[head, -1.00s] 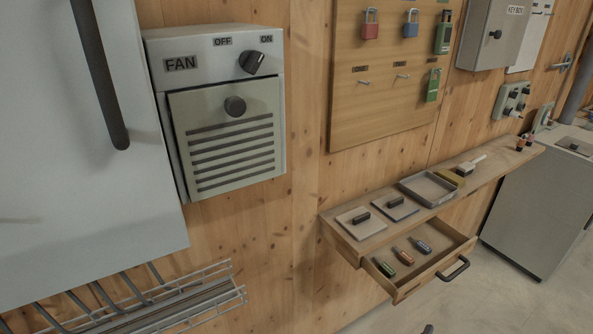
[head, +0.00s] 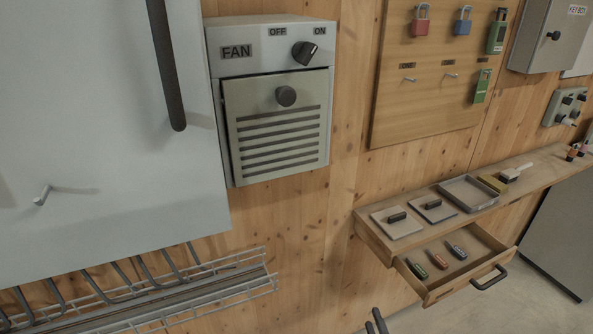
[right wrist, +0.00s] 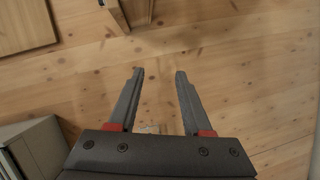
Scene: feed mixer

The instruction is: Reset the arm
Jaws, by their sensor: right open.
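My right gripper (right wrist: 158,75) is open and empty in the right wrist view. Its two dark fingers with red bases point toward the wooden wall (right wrist: 240,70). In the head view only the dark fingertips of my right gripper (head: 376,322) show at the bottom edge, in front of the wall and left of the open drawer. My left gripper is not in view.
A fan unit (head: 270,100) hangs beside a white cabinet door (head: 90,130). A wire rack (head: 150,295) is below. A shelf (head: 400,242) bears lidded plates and a tray (head: 468,194). Its open drawer (head: 435,290) holds several small coloured items and juts out. A padlock board (head: 430,100) hangs above.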

